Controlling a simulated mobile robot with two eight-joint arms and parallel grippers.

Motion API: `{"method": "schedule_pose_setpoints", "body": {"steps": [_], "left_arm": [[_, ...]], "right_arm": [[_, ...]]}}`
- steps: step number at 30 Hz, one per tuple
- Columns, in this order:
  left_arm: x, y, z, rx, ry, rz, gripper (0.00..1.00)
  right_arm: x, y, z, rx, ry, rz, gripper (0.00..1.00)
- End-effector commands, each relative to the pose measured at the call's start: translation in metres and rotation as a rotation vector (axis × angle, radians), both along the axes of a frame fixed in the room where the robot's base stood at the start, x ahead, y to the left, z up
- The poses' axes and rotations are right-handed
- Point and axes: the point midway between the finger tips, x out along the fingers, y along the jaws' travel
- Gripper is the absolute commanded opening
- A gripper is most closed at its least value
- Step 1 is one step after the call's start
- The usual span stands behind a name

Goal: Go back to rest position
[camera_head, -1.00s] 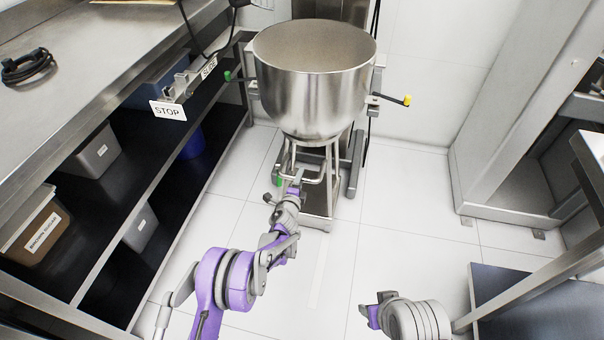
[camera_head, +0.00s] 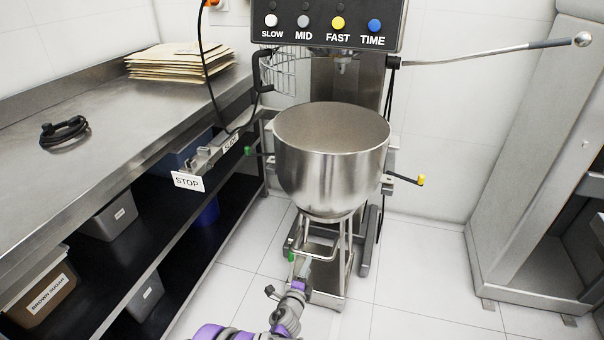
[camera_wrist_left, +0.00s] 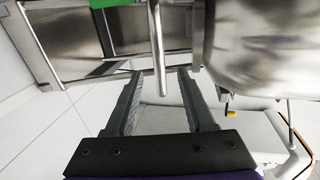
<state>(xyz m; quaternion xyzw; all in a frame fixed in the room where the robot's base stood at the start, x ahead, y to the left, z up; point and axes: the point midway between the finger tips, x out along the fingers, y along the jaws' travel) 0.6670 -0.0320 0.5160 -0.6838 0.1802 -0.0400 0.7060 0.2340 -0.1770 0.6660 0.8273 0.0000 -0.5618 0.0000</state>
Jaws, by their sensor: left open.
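The planetary mixer's steel bowl (camera_head: 331,165) sits on a tubular metal stand (camera_head: 340,255) at the centre of the head view. My left gripper (camera_head: 303,266) is low in front of the stand, below the bowl. In the left wrist view my left gripper (camera_wrist_left: 160,76) has its two dark fingers apart. A thin metal bar (camera_wrist_left: 157,45) shows between the fingertips; I cannot tell whether it touches them. A green part (camera_wrist_left: 100,12) shows at the top of that view. My right gripper is out of view.
A steel counter (camera_head: 150,100) with a black cable coil (camera_head: 64,132) and stacked papers (camera_head: 180,62) runs along the left. A STOP sign (camera_head: 188,182) juts out from the mixer's left. A steel cabinet (camera_head: 530,190) stands at the right. The white floor (camera_head: 420,290) between is clear.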

Motion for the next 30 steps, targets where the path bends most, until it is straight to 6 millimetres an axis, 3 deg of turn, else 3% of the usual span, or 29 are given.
{"method": "schedule_pose_setpoints", "body": {"steps": [5,10,14,18,23,30], "left_arm": [[0.002,0.015,0.018,-0.037,0.029,0.048,0.55],[-0.006,0.064,0.071,-0.168,0.133,0.21,0.55],[-0.029,0.107,0.111,-0.299,0.234,0.365,0.55],[-0.069,0.148,0.143,-0.438,0.344,0.525,0.55],[-0.132,0.185,0.168,-0.597,0.472,0.703,0.55],[-0.25,0.216,0.179,-0.831,0.672,0.958,0.55]], "right_arm": [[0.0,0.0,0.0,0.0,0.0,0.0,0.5],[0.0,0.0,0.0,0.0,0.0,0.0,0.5],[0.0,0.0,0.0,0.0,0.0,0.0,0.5],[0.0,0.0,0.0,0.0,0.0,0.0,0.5],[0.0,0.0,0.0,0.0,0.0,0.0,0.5],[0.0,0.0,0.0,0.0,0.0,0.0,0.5]]}}
